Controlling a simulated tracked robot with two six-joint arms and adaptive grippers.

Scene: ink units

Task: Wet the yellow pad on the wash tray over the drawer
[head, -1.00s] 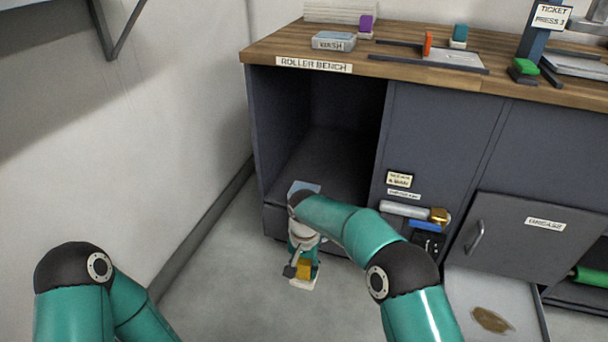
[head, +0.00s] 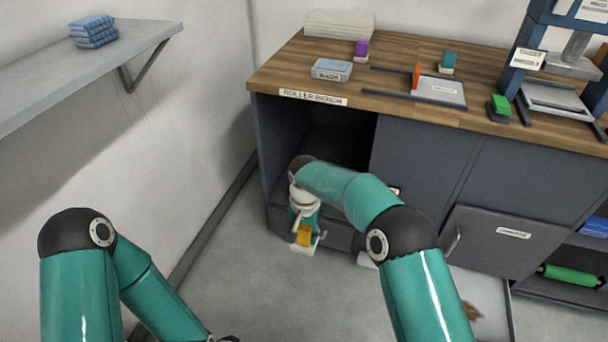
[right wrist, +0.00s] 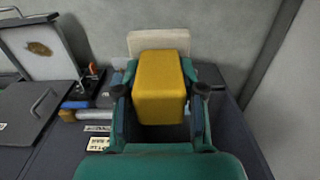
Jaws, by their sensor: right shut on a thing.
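The yellow pad (head: 304,236) has a pale block at its lower end. My right gripper (head: 305,228) is shut on it and holds it in front of the bench's open left bay, below the worktop. In the right wrist view the yellow pad (right wrist: 160,88) sits between the two fingers, the pale block (right wrist: 158,43) beyond it. The wash tray (head: 331,70), a small grey box with a pale blue top and a WASH label, stands on the worktop's left part, above and apart from the pad.
The wooden worktop (head: 400,108) carries a purple pad (head: 361,50), a teal pad (head: 447,62), an orange piece (head: 416,76) and a green pad (head: 500,105). A wall shelf (head: 70,82) with blue cloths (head: 94,32) is at left. A drawer tray (head: 485,290) is pulled out low right.

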